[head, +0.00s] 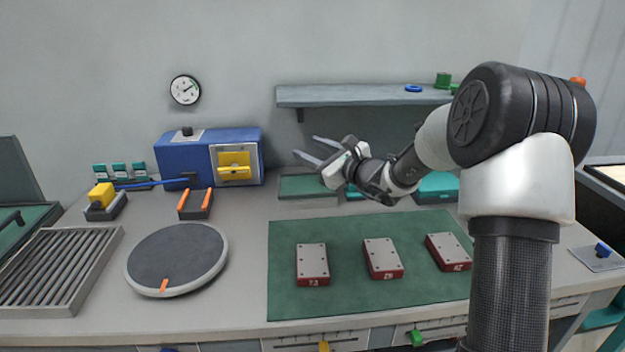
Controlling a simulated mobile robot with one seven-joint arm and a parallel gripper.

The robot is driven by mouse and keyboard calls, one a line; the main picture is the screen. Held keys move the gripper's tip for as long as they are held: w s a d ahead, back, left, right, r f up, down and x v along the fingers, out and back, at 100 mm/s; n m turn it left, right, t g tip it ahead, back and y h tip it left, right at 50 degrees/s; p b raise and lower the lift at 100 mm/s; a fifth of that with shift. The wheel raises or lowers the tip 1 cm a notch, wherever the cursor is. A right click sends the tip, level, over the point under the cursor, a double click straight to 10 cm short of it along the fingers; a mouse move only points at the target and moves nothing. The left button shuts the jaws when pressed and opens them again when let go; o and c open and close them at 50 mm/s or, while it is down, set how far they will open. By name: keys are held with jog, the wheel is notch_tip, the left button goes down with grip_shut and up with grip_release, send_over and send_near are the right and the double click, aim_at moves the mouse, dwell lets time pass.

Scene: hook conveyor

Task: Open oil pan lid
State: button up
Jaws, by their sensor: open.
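My gripper (306,147) is open and empty. It is raised above the back of the bench, with its fingers pointing left. No part is plainly recognisable as an oil pan lid. A shallow green tray (300,187) lies at the back of the bench, below and beside my gripper, partly hidden by it. A teal box-like thing (437,186) stands at the back right, partly hidden behind my arm; I cannot tell whether it is a pan with a lid. My gripper touches neither of them.
A green mat (290,300) bears three red blocks with grey tops (382,258). A round dark turntable (177,258) and a roller conveyor (55,268) are at left. A blue machine (185,160) stands at the back. A shelf (350,95) overhangs the back area.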

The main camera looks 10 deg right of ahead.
aim_at(336, 195)
jog(key=w+d+f+m+h, duration=0.1)
jog(key=d+f+m, duration=0.1)
jog(key=f, duration=0.2)
jog(key=w+d+f+m+t+h+b, duration=0.1)
jog(key=w+d+f+m, duration=0.1)
jog(key=f, duration=0.3)
jog(key=w+d+f+m+t+h+b, duration=0.1)
jog(key=w+d+f+m, duration=0.1)
jog(key=d+f, duration=0.2)
jog(key=shift+f+m+h, duration=0.3)
jog(key=shift+f, duration=0.25)
jog(key=x, duration=0.2)
jog(key=b+x, duration=0.1)
jog(key=x, duration=0.3)
jog(key=shift+w+a+f, duration=0.15)
jog(key=shift+f, duration=0.1)
jog(key=shift+w+a, duration=0.15)
jog(key=shift+w, duration=0.4)
grip_shut()
